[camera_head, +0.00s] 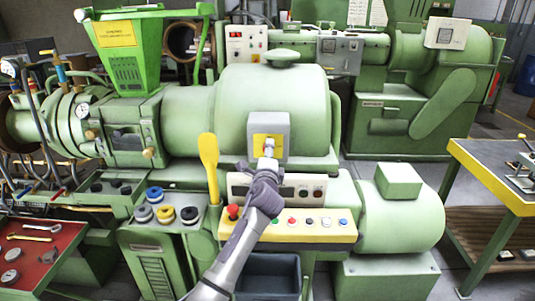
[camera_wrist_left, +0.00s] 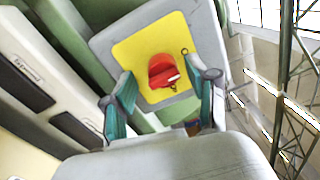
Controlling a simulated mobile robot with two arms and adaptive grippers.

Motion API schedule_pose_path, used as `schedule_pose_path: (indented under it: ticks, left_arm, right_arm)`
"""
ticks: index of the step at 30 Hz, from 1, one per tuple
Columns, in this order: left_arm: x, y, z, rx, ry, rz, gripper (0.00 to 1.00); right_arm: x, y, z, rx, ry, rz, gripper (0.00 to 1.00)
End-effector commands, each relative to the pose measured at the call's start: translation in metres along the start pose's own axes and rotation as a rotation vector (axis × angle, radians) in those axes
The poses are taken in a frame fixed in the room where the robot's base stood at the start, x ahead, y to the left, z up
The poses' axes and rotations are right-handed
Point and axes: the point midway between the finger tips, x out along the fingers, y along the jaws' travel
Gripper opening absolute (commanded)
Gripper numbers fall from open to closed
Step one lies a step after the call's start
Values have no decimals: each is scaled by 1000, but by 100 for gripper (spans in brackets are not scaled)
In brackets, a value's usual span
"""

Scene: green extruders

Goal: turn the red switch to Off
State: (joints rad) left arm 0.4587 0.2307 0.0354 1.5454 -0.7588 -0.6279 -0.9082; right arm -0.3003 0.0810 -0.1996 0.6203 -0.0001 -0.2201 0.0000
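The red switch (camera_wrist_left: 163,70) sits on a yellow plate (camera_wrist_left: 135,50) on a grey box in the left wrist view. In the head view the grey box (camera_head: 282,122) is on the front of the green extruder; my gripper hides the switch there. My left gripper (camera_head: 269,148) is in front of the box. In the left wrist view its two teal-padded fingers (camera_wrist_left: 160,88) are open and apart, on either side of the switch. I cannot tell whether they touch it. No Off marking is legible. My right gripper is not in view.
Below the box are a panel with several buttons (camera_head: 310,226), including a red mushroom button (camera_head: 233,211). A yellow paddle-shaped piece (camera_head: 210,165) stands left of my arm. A yellow-edged table (camera_head: 480,172) is at right, a red tool table (camera_head: 45,255) at left.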

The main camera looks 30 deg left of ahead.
Motion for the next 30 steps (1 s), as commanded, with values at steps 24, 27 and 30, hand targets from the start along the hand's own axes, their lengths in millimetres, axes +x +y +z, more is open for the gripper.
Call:
schedule_pose_path:
  ticks: [24, 27, 30]
  left_arm:
    - [-99, 0, 0, 0, 1, -2, 59]
    - [-111, 0, 0, -1, 1, -1, 59]
    - [-118, 0, 0, 1, 0, -1, 59]
  right_arm:
    - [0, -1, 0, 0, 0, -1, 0]
    - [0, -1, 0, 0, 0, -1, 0]
    - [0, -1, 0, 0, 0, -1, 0]
